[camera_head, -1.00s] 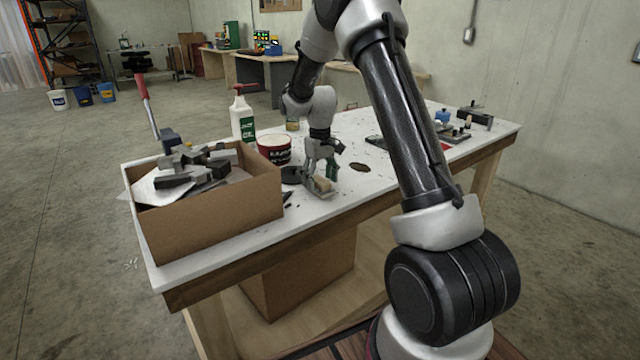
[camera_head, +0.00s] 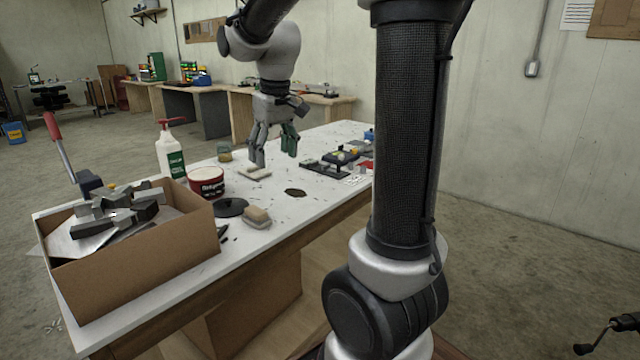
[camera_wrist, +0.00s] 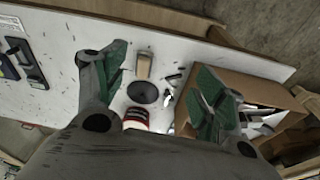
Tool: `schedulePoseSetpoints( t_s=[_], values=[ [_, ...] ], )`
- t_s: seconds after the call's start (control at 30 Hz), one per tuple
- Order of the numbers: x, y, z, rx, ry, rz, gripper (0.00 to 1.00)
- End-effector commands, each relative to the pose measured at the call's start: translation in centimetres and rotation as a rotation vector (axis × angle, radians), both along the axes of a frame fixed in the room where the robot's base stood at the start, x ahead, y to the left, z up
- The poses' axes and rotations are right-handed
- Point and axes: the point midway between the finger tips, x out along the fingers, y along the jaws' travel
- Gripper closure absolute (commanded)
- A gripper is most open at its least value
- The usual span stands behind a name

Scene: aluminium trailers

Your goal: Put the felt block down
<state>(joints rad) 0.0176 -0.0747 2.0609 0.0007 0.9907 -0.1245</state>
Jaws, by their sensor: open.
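The felt block is likely the tan block on a grey base (camera_head: 257,217) that lies on the white table top (camera_head: 305,215), near its front edge. The wrist view shows a tan block (camera_wrist: 143,67) on the table beside a black lid. My gripper (camera_head: 273,158) is open, its fingers pointing down and spread apart, with nothing held between them. In the head view it is above the table, farther back than the block and apart from it. In the wrist view its green-padded fingers (camera_wrist: 160,72) are wide apart.
A cardboard box (camera_head: 150,262) of metal offcuts stands at the table's left end. A black lid (camera_head: 230,207), a red-and-white tub (camera_head: 206,183) and a pump bottle (camera_head: 171,152) stand near the block. A flat pale piece (camera_head: 256,173) lies below my gripper.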

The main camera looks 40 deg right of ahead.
Motion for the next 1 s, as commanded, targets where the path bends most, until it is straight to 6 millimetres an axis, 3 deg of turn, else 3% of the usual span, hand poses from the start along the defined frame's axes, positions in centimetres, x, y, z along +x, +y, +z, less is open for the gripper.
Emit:
schedulePoseSetpoints(
  t_s=[0.03, 0.2, 0.3, 0.4, 0.6, 1.0],
  values=[
    [-3.0, 0.2, 1.1, 0.002, -0.032, -0.012, 0.3],
    [-12.1, 0.5, 1.9, 0.014, -0.119, -0.057, 0.3],
    [-16.1, 0.6, 1.2, 0.021, -0.16, -0.078, 0.3],
    [-18.7, 0.7, 0.3, 0.028, -0.19, -0.093, 0.3],
    [-20.6, 0.7, -0.7, 0.033, -0.211, -0.105, 0.3],
    [-20.6, 0.7, -0.6, 0.033, -0.21, -0.106, 0.3]
  ],
)
